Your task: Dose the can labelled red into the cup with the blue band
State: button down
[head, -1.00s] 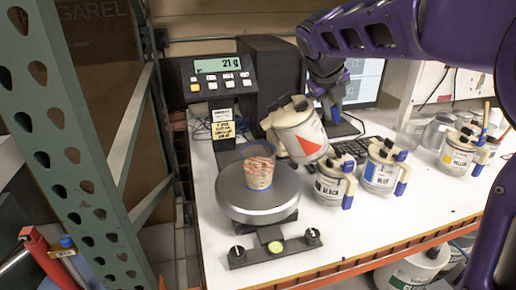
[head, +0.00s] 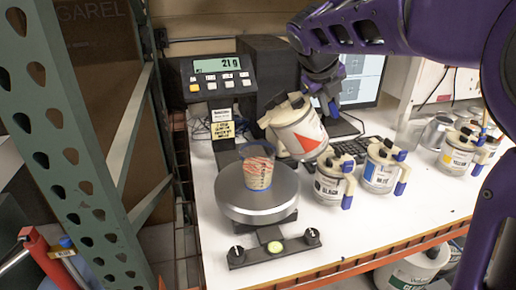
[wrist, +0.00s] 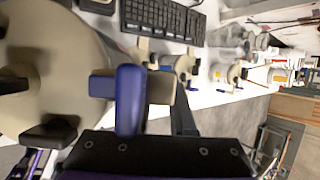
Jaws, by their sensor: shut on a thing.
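My gripper (head: 328,92) is shut on the handle side of a cream can (head: 298,131) with a red triangle on its label. The can is held in the air, tilted left, with its rim beside and above the cup (head: 258,172). The cup is clear with red print and a bluish band near its top. It stands on the round scale pan (head: 257,203). The scale display (head: 217,65) reads 21 g. No stream of paint can be made out. In the wrist view the can's lid (wrist: 50,60) and a blue handle (wrist: 130,100) are close to the gripper.
The black can (head: 330,182) and blue can (head: 381,168) stand just right of the held can. The yellow can (head: 458,150) is farther right. A keyboard (head: 350,148) and monitor lie behind. A green rack post (head: 62,120) stands at the left.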

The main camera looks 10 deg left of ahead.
jog(key=shift+s+a+r+t+h, duration=0.15)
jog(key=shift+a+r, duration=0.1)
jog(key=shift+r, duration=0.3)
jog(key=shift+s+a+r+t+h, duration=0.1)
jog(key=shift+a+r+h, duration=0.15)
jog(key=shift+r, duration=0.25)
jog(key=shift+s+a+r+t+h, duration=0.1)
jog(key=shift+a+r, duration=0.15)
jog(key=shift+r, duration=0.3)
dwell(0.5)
jog(key=shift+s+a+r, duration=0.1)
jog(key=shift+a, duration=0.1)
dwell(0.6)
jog(key=shift+d, duration=0.2)
jog(key=shift+w+d+f, duration=0.25)
jog(key=shift+d+f, duration=0.2)
jog(key=shift+f, duration=0.25)
jog(key=shift+w+d+f+y, duration=0.15)
jog(key=shift+d+f+y, duration=0.2)
jog(key=shift+f, duration=0.25)
jog(key=shift+a+f, duration=0.15)
jog(key=shift+f, duration=0.05)
jog(key=shift+f, duration=0.1)
